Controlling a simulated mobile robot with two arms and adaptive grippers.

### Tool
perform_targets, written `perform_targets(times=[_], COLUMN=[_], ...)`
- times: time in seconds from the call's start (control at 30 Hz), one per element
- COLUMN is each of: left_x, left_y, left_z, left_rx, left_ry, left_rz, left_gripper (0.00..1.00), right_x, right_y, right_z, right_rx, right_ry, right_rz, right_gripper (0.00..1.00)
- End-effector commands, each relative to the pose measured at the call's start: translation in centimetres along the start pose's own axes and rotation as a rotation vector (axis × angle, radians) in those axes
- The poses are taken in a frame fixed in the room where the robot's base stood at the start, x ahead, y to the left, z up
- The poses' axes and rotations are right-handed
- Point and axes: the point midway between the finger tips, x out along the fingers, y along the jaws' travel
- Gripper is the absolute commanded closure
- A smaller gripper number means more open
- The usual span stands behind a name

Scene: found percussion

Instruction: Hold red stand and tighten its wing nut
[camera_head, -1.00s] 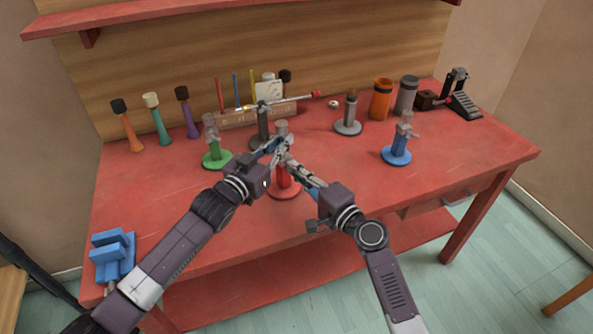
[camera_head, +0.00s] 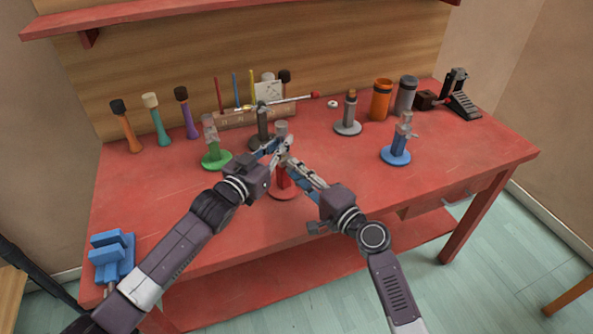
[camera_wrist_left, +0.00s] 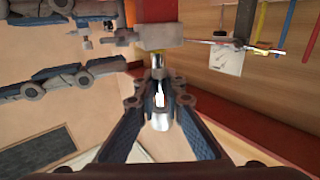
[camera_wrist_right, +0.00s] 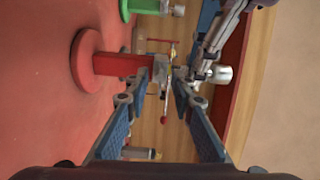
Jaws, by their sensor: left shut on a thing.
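The red stand (camera_head: 283,178) is upright on the bench, with a round base, red post, grey collar and silver cap (camera_head: 281,127). My left gripper (camera_head: 276,147) is shut on the stand's upper part, between collar and cap; this shows in the left wrist view (camera_wrist_left: 159,88). My right gripper (camera_head: 290,162) is open beside the collar from the front right. Its two fingers are apart in the right wrist view (camera_wrist_right: 155,85), with the grey collar (camera_wrist_right: 161,72) near their tips. The wing nut is too small to make out clearly there.
A green stand (camera_head: 216,158) is left of the red one, a dark stand (camera_head: 263,138) behind, a grey stand (camera_head: 347,127) and blue stand (camera_head: 396,155) to the right. A blue block holder (camera_head: 112,256) is at the front left. The bench's front right is clear.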

Motion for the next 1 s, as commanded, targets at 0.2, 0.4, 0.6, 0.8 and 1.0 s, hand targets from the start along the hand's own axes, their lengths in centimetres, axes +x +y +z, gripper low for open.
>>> perform_targets(times=[0.2,0.4,0.6,0.8,1.0], left_x=[0.0,0.0,0.0,0.0,0.0], left_y=[-0.1,-0.1,-0.1,-0.1,-0.1], left_z=[0.1,0.1,0.1,0.1,0.0], left_rx=[0.001,0.001,0.001,0.002,0.002], left_ry=[-0.003,-0.003,-0.002,-0.002,-0.001], left_rz=[-0.001,-0.002,-0.002,-0.002,-0.002], left_gripper=[1.00,1.00,1.00,1.00,1.00], right_x=[-3.9,-8.2,-10.8,-11.5,-11.5], right_y=[0.2,0.2,0.1,0.0,0.0], right_z=[0.0,0.0,-0.1,-0.1,-0.1], right_rx=[-0.002,-0.002,0.000,-0.001,0.000], right_ry=[0.000,0.000,0.001,0.001,0.001], right_rz=[0.004,0.004,0.002,0.000,0.000], right_gripper=[0.77,0.77,0.77,0.77,0.77])
